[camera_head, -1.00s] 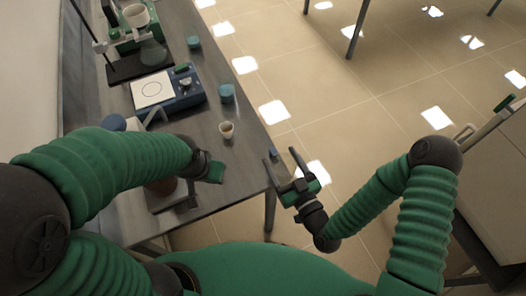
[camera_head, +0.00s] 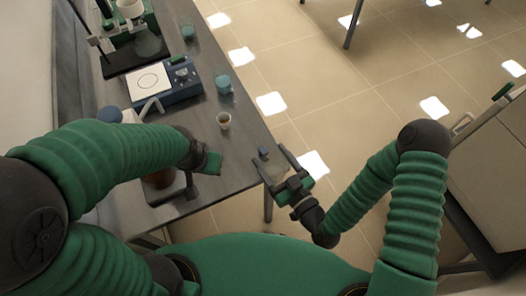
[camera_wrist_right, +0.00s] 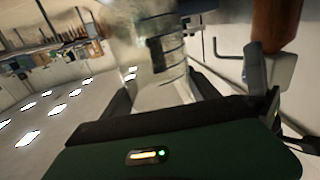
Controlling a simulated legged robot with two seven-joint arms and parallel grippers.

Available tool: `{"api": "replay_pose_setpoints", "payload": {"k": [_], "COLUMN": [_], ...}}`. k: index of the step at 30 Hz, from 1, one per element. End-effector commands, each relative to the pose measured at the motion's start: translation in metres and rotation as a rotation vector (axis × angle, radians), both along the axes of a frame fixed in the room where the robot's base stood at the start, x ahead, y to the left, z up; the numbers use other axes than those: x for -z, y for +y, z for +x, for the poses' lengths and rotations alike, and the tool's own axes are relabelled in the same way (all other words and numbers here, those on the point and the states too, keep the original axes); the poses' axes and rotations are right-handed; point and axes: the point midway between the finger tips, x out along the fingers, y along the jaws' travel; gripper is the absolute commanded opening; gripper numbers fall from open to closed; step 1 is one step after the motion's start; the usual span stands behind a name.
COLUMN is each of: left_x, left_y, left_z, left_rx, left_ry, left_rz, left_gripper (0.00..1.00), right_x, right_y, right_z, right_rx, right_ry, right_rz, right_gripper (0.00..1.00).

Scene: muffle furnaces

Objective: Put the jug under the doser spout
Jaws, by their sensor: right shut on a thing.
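My right gripper (camera_head: 271,158) is just off the table's right edge. It is shut on a pale, see-through vessel, which looks like the jug (camera_head: 274,172), with a small blue-grey part at its far end. In the right wrist view the clear, ringed jug (camera_wrist_right: 168,95) sits between the dark fingers. A green device with a white cup on top, seemingly the doser (camera_head: 126,28), stands at the table's far left end. A round greyish vessel (camera_head: 148,44) is at its front. My left gripper (camera_head: 203,170) hangs over the near table; its fingers are unclear.
On the grey table (camera_head: 215,150) are a blue scale (camera_head: 178,85) with a white plate, two teal containers (camera_head: 224,84) (camera_head: 188,32) and a small pale cup (camera_head: 224,121). A brown vessel (camera_head: 160,180) is partly hidden by my left arm. A light cabinet (camera_head: 495,150) stands at right.

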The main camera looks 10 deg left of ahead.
Motion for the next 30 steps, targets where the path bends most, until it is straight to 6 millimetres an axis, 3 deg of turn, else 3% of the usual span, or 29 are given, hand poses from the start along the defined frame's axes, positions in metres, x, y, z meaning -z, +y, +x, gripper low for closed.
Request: {"api": "replay_pose_setpoints", "payload": {"k": [3, 6, 10, 14, 15, 18, 27, 30], "left_x": [0.002, 0.003, 0.01, 0.038, 0.027, 0.017, 0.006, 0.005], "left_y": [0.0, 0.0, 0.0, 0.0, 0.0, 0.0, 0.0, 0.0], "left_z": [0.0, 0.0, 0.0, 0.0, -0.001, 0.0, 0.0, 0.0], "left_rx": [0.0, 0.0, 0.0, 0.0, 0.0, 0.0, 0.0, 0.0], "left_ry": [0.0, 0.0, 0.0, 0.0, 0.002, -0.001, 0.0, 0.0], "left_rz": [0.0, 0.0, 0.0, 0.0, 0.0, 0.0, 0.0, 0.0], "left_gripper": [0.0, 0.0, 0.0, 0.0, 0.0, 0.0, 0.0, 0.0], "right_x": [0.0, -0.001, 0.001, 0.009, 0.001, 0.0, 0.008, 0.011], "right_y": [0.036, 0.058, 0.071, 0.077, 0.08, 0.087, 0.108, 0.112], "right_z": [-0.034, -0.059, -0.069, -0.047, -0.038, -0.013, 0.055, 0.067], "right_rx": [-0.114, -0.191, -0.235, -0.235, -0.234, -0.234, -0.234, -0.235], "right_ry": [0.001, -0.001, -0.006, -0.013, -0.009, -0.007, -0.005, -0.003], "right_rz": [0.003, 0.006, 0.007, 0.008, 0.007, 0.007, 0.006, 0.007], "right_gripper": [0.28, 0.28, 0.28, 0.28, 0.28, 0.28, 0.28, 0.28]}}
